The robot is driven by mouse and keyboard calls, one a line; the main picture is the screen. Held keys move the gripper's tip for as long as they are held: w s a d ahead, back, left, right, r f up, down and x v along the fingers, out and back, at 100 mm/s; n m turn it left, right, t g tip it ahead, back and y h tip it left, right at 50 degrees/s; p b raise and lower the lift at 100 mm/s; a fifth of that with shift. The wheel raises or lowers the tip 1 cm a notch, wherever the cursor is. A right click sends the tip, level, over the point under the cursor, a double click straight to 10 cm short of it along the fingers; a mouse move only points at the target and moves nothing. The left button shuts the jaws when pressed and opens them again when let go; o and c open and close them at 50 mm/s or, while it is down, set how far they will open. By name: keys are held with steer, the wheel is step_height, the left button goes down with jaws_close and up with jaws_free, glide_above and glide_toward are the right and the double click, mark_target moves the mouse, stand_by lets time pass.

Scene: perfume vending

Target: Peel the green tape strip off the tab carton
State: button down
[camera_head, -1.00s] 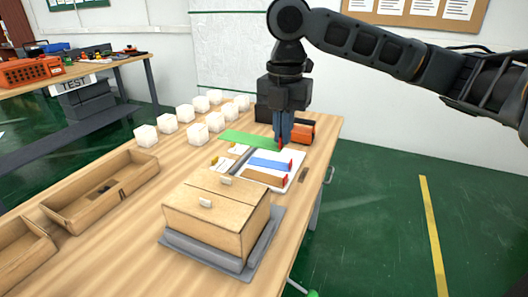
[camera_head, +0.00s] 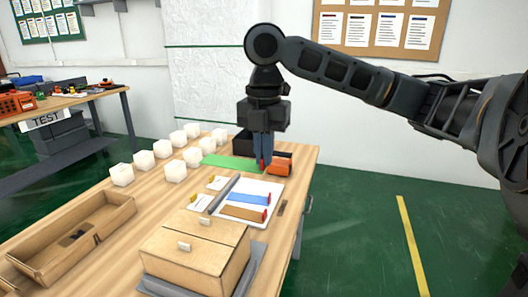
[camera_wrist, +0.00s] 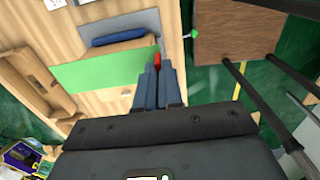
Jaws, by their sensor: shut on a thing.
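The green tape strip (camera_head: 232,163) stretches left from my gripper, beyond the white board (camera_head: 272,186). It also shows flat and wide in the wrist view (camera_wrist: 105,70). My gripper (camera_head: 263,167) points down and is shut on the red tab (camera_wrist: 157,59) at the strip's right end. The blue strip (camera_head: 248,198) and brown strip (camera_head: 243,213) lie on the white board, each with a red end. I cannot tell whether the green strip still touches any surface beneath it. Which object is the tab carton is unclear.
A brown two-lid box (camera_head: 212,237) stands in front of the board. A dark grey bar (camera_head: 224,191) crosses the board's left part. An orange object (camera_head: 280,165) sits close right of my gripper. Several white cubes (camera_head: 163,148) and an open cardboard tray (camera_head: 72,237) lie left.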

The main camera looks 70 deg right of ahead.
steer(key=shift+r+p, duration=0.8)
steer(key=shift+r, duration=0.25)
